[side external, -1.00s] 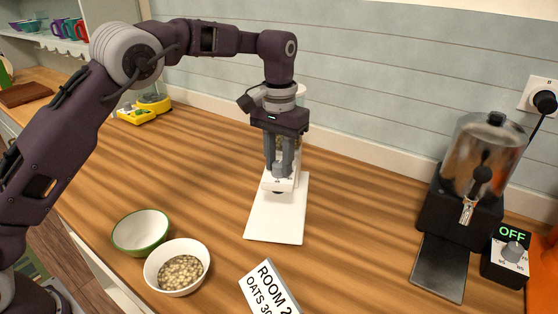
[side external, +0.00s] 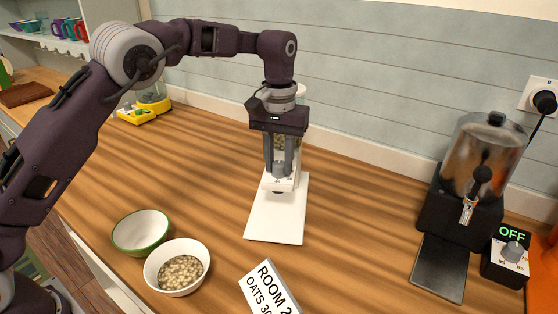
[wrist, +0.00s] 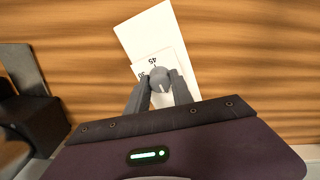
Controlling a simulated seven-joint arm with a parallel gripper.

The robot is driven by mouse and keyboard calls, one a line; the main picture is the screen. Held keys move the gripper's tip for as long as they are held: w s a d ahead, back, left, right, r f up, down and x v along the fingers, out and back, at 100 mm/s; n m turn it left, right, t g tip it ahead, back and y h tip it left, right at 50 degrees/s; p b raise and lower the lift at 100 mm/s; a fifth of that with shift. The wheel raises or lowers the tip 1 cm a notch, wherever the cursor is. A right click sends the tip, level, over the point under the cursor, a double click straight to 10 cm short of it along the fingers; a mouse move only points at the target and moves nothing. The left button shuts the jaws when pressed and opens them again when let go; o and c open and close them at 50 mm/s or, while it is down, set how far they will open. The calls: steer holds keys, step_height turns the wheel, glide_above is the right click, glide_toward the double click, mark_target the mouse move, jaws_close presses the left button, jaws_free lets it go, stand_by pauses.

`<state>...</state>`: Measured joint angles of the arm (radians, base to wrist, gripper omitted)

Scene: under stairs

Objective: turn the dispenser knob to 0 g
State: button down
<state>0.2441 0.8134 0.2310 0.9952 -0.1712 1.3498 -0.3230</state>
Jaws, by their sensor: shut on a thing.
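The oats dispenser (side external: 281,184) is white, with a flat white base plate (side external: 272,222) reaching forward on the counter. My gripper (side external: 282,167) points down over the dispenser, in front of its clear column. In the wrist view my gripper (wrist: 160,95) has its two fingers shut on the round grey knob (wrist: 159,78). A white dial plate (wrist: 172,62) lies under the knob, with 45 and a partly hidden number legible. Where the knob points is too small to tell.
A white bowl of oats (side external: 178,286) and an empty green-rimmed bowl (side external: 141,215) stand at the front left. A sign (side external: 268,289) stands at the front. A drink dispenser (side external: 484,165) and a control box reading OFF (side external: 507,257) are at right. A yellow scale (side external: 137,117) is behind.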

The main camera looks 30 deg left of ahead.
mark_target(279, 163)
steer(key=c, duration=1.1)
jaws_free()
step_height(279, 163, up, 7)
steer(key=shift+r, duration=0.1)
steer(key=s+a+r+t+h, duration=0.1)
steer(key=s+a+r+t, duration=0.15)
steer(key=s+r, duration=0.4)
steer(key=s+a+r+t, duration=0.1)
steer(key=s+a+r, duration=0.25)
steer(key=s, duration=0.65)
steer(key=s+f+m, duration=0.1)
steer(key=s+f, duration=0.1)
steer(key=s, duration=0.4)
steer(key=s+a+f+m+t, duration=0.1)
steer(key=s+f, duration=0.2)
steer(key=s, duration=0.3)
steer(key=s+f+m+t+y, duration=0.1)
steer(key=s+f, duration=0.2)
steer(key=s, duration=0.3)
steer(key=shift+s+a, duration=0.2)
steer(key=shift+s, duration=0.05)
